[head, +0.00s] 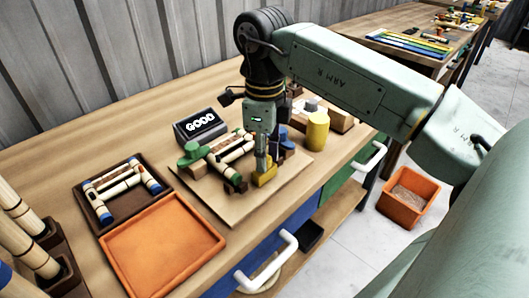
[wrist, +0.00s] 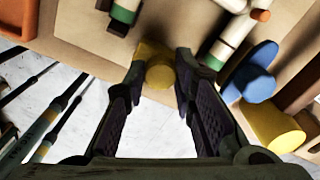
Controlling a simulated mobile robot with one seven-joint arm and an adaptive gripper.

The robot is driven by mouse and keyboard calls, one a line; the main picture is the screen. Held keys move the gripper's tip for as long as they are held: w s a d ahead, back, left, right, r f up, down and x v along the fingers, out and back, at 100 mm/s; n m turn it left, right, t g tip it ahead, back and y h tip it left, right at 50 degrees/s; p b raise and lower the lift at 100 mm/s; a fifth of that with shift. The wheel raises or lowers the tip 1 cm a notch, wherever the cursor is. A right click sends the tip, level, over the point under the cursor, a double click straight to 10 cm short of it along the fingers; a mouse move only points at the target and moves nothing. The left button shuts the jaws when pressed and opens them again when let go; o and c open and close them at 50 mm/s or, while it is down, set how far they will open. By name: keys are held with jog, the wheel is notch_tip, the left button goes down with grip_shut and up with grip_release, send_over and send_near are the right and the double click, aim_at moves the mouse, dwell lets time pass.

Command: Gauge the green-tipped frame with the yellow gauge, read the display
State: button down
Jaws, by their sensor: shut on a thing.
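The green-tipped frame (head: 233,150), pale rattan with dark joints, lies on the wooden board (head: 225,206); two of its green-tipped legs show at the top of the wrist view (wrist: 126,12). The yellow gauge (head: 265,177) is at the board's front edge. My gripper (head: 261,158) points down with its fingers shut on the gauge, which also shows between the fingertips in the wrist view (wrist: 155,70). I cannot tell whether the gauge touches the frame.
A green gauge piece (head: 191,156) stands left of the frame, a blue piece (wrist: 254,74) right of it. A yellow cylinder (head: 317,131) stands further right.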

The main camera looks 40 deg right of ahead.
jog(key=shift+w, duration=0.1)
jog(key=w, duration=0.6)
jog(key=shift+w+a, duration=0.1)
jog(key=shift+a, duration=0.1)
jog(key=c, duration=1.3)
grip_release()
